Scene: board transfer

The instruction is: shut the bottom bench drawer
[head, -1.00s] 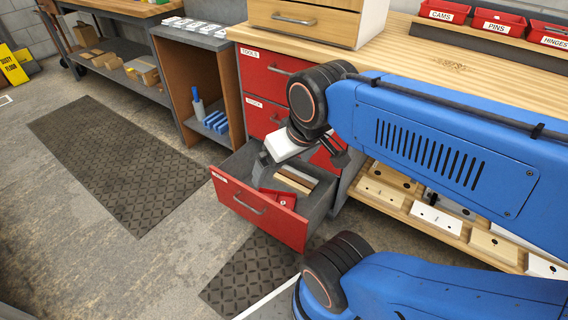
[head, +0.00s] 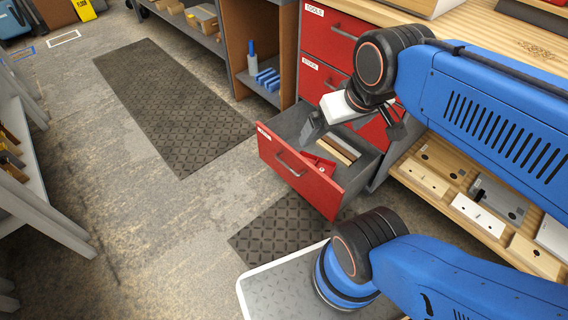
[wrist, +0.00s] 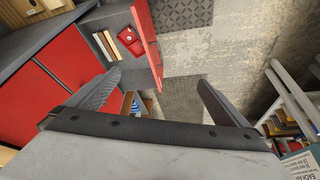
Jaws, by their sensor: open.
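The bottom bench drawer is pulled well out in the head view; its red front (head: 299,172) has a grey bar handle (head: 288,164) and a small white label too small to read. In the wrist view, the red front (wrist: 147,40) is at the upper middle. Inside lie a small red box (head: 318,163) and a few light and brown strips (head: 340,147). My gripper (head: 312,128) is above the open drawer's left side in the head view; I cannot tell its exact height. In the wrist view, its fingers (wrist: 158,88) are wide apart with nothing held between them.
Two shut red drawers, TOOLS (head: 327,37) and STOCK (head: 318,82), are above. A shelf with blue pieces (head: 267,79) is to the left, and a lower shelf with plates (head: 477,216) to the right. Floor mats (head: 170,100) lie before the bench; floor left of the drawer is clear.

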